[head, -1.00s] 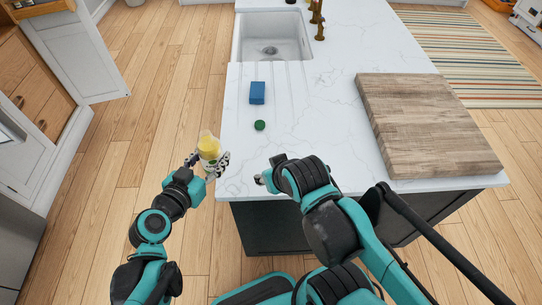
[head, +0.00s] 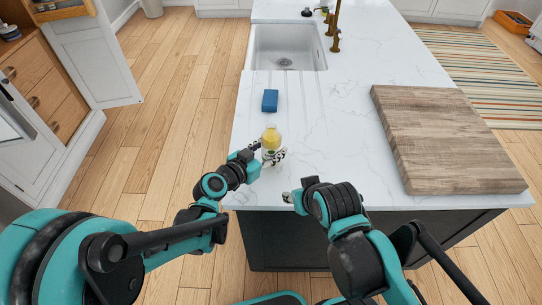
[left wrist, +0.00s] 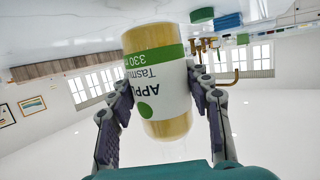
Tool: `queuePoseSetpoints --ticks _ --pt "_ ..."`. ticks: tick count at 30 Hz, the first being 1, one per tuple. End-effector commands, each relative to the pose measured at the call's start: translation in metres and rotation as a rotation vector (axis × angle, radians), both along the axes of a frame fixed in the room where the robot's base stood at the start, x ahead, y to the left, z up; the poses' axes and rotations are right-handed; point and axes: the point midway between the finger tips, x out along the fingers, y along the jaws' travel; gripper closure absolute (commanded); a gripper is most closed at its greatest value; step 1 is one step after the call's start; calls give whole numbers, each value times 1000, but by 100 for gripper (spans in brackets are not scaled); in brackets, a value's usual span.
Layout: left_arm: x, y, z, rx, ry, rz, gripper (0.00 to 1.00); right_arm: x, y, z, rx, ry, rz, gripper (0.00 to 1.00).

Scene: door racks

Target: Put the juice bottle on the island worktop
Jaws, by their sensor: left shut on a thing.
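The juice bottle (head: 271,139), with yellow juice and a white and green label, is held upright by my left gripper (head: 272,157), over the near left part of the island worktop (head: 312,122). In the left wrist view the fingers of my left gripper (left wrist: 163,112) close on both sides of the bottle (left wrist: 160,65), and the label reads "APPLE". I cannot tell whether its base touches the worktop. My right gripper (head: 288,197) is at the worktop's near edge, mostly hidden by its own arm, so its jaws do not show clearly.
A blue block (head: 270,100) lies on the worktop beyond the bottle. A small green round thing (left wrist: 200,15) shows in the left wrist view. A wooden board (head: 445,135) covers the right side, and a sink (head: 286,48) is at the back. The middle of the worktop is clear.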

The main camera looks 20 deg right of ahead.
Motion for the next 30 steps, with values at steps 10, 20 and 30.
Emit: queuePoseSetpoints --ticks 10,20,30 --pt "0 0 -27 -1 -1 1 94 0 0 -15 0 0 0 60" --pt "0 0 -30 0 0 0 30 0 0 -18 0 0 0 60" --pt "0 0 -27 0 0 0 30 0 0 -14 0 0 0 60"
